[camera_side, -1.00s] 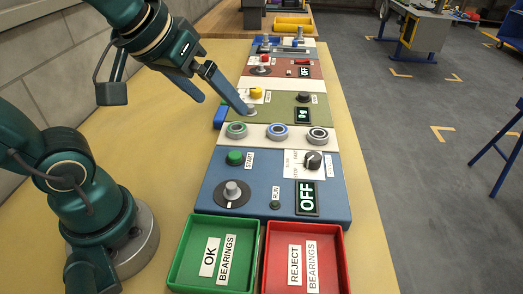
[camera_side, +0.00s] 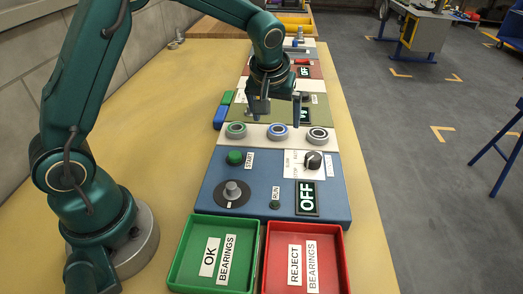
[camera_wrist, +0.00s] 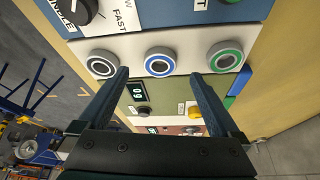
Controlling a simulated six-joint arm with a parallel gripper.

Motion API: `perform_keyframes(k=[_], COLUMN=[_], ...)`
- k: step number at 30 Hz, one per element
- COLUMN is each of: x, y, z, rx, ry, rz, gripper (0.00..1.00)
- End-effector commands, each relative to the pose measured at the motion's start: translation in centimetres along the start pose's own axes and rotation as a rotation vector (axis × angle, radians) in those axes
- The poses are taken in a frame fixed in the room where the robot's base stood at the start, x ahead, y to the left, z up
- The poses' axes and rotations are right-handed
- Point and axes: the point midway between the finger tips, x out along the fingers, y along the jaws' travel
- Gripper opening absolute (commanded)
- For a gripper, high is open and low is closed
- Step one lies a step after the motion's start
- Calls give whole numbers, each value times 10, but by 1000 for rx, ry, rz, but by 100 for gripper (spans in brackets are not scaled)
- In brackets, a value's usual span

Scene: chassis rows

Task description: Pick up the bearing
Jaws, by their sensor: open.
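Three bearings sit in a row on the white strip. The green-ringed bearing (camera_side: 236,130) is at left, the blue-ringed bearing (camera_side: 277,132) in the middle and the dark-ringed bearing (camera_side: 318,135) at right. My gripper (camera_side: 278,114) is open and empty, pointing down above the panel, just behind the row. In the wrist view, the fingertips of my gripper (camera_wrist: 160,76) frame the blue-ringed bearing (camera_wrist: 160,61), which lies slightly beyond them. The dark-ringed bearing (camera_wrist: 102,64) is left of the fingers, and the green-ringed bearing (camera_wrist: 226,60) is right.
A green tray (camera_side: 212,285) labelled OK BEARINGS and a red tray (camera_side: 341,262) labelled REJECT BEARINGS stand in front. A blue panel (camera_side: 258,180) with a green button, knobs and an OFF display lies between trays and bearings.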

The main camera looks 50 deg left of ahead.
Motion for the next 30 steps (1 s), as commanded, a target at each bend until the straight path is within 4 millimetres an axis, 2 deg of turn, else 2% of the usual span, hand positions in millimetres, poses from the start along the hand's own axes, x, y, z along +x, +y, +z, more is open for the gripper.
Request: perform_keyframes(k=[9,20,23,24,28,30], x=[38,44,44,44,44,44], y=[0,0,0,0,0,0], z=[1,0,0,0,0,0], rx=[2,1,1,1,1,1], ry=[-2,0,0,0,0,1], rz=[0,2,2,2,2,3], gripper=[99,99,64,49,0,0])
